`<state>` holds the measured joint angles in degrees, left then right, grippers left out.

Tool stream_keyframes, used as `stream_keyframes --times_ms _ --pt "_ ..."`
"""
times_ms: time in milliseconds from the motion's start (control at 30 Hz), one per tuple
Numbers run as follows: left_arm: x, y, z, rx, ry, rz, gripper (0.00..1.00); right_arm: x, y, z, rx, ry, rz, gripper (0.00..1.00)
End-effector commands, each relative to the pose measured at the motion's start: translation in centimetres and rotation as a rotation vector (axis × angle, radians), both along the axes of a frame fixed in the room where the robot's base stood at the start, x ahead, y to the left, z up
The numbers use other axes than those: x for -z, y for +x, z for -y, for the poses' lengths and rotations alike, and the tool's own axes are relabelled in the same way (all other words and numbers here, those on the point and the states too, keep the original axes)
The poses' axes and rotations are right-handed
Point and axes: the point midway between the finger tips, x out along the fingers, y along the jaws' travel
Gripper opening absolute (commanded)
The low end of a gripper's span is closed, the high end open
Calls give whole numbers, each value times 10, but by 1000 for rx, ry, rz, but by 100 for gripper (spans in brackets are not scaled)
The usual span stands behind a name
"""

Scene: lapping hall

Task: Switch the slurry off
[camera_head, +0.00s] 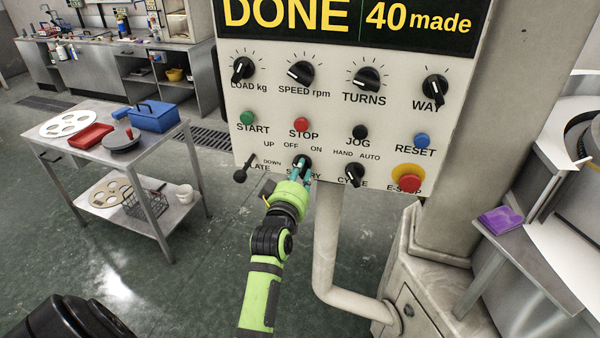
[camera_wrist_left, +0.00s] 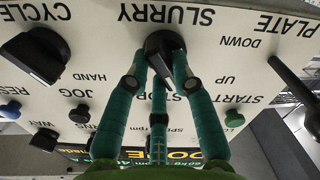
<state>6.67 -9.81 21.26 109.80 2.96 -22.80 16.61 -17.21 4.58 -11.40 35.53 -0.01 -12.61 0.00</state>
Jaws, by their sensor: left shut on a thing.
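The slurry switch (camera_head: 301,161) is a black rotary knob low on the white control panel (camera_head: 236,92), under the marks OFF and ON. My left gripper (camera_head: 301,172), with teal fingers and a green body, reaches up to it from below. In the left wrist view, which shows the panel upside down, the slurry knob (camera_wrist_left: 160,44) sits between the fingers of the left gripper (camera_wrist_left: 159,72), which is shut on it. The fingers cover the OFF and ON marks there, so I cannot tell which mark the knob points at. My right gripper is not in view.
The cycle knob (camera_head: 354,174) is close on the right, with the red E-stop (camera_head: 408,182) beyond. The plate lever (camera_head: 244,170) sticks out on the left. A display (camera_head: 345,20) above reads DONE, 40 made. A steel cart (camera_head: 180,129) stands at left.

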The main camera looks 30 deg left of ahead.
Motion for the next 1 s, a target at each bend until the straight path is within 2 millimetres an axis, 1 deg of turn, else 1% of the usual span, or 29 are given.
stream_keyframes --times_ms 100,133,167,500,567,633,667,767,900,1000 --pt "0 0 0 1 -4 1 0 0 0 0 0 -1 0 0" --pt "0 0 0 1 -4 1 37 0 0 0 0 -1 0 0" --pt "0 0 0 1 -4 1 49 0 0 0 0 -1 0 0" --pt "0 0 0 1 5 -1 49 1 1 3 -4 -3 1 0" --pt "1 0 0 1 29 -10 49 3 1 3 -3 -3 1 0" --pt "3 0 0 2 90 -30 49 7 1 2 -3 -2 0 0" --pt "4 0 0 1 130 -45 49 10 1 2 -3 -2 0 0" --pt "6 0 0 1 322 -109 49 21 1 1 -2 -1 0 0" --pt "8 0 0 1 683 -234 49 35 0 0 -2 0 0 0" --pt "7 0 -1 0 906 -314 49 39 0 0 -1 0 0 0"
